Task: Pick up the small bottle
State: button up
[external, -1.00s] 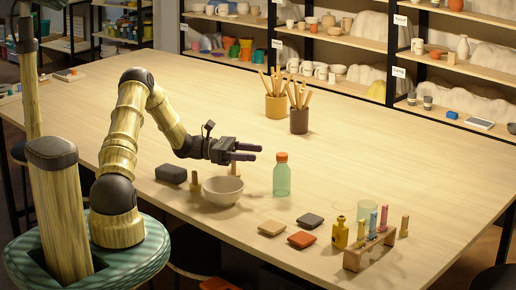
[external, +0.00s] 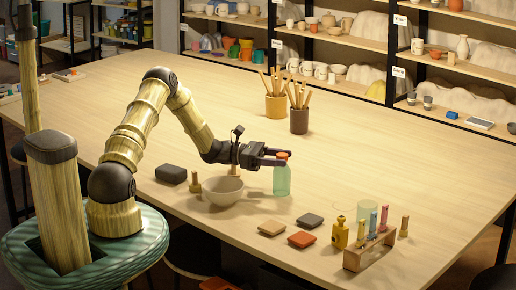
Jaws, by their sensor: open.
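A translucent green bottle (external: 282,181) with an orange cap stands upright on the table, behind and to the right of the bowl. A smaller yellow bottle (external: 340,234) stands near the front edge, beside the wooden rack. My gripper (external: 280,157) is open, with its fingers level at the height of the green bottle's cap and neck. The fingers overlap the bottle in this view and partly hide its top. I cannot tell whether they touch it or have it between them.
A grey bowl (external: 222,191) sits below my gripper. Two pots with wooden tools (external: 299,121) stand behind. The table's right rear is clear.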

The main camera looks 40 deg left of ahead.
jog(key=x, duration=0.3)
jog(key=shift+p, duration=0.3)
jog(key=shift+f, duration=0.1)
grip_shut()
